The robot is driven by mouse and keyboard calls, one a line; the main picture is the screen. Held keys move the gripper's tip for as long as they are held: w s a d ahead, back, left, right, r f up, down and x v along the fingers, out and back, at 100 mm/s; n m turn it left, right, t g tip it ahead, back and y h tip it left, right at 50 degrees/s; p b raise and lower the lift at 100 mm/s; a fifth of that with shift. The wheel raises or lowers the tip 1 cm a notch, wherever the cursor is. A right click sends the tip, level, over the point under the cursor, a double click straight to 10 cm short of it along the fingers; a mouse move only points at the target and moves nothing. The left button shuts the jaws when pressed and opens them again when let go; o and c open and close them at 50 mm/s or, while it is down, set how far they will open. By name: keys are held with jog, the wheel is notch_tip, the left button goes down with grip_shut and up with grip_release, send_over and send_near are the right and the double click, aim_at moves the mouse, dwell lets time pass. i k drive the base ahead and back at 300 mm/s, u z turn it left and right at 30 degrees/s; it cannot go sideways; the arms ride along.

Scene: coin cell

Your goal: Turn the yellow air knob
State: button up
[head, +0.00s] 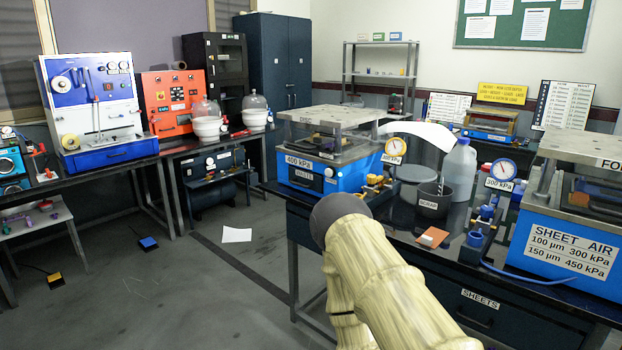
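The yellow air knob (375,181) is part of a small yellow valve on the dark bench, at the right side of the left blue press (332,178). A yellow-rimmed gauge (396,149) marked 300 kPa stands just behind it. The press carries a 400 kPa label. My arm, in a cream sleeve with a dark rounded joint, rises from the bottom middle in front of the bench, below and left of the knob. My gripper is not in view, so its opening and any contact are hidden.
A blue valve (477,238) with a blue-rimmed gauge (503,172) stands to the right, by a second blue press (570,245). A black scrap cup (431,203) and a bottle (459,170) stand between. Paper (237,234) lies on the open floor at left.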

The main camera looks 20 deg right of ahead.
aim_at(371, 179)
jog(key=u, duration=0.15)
jog(key=i, duration=1.05)
jog(key=z, duration=0.7)
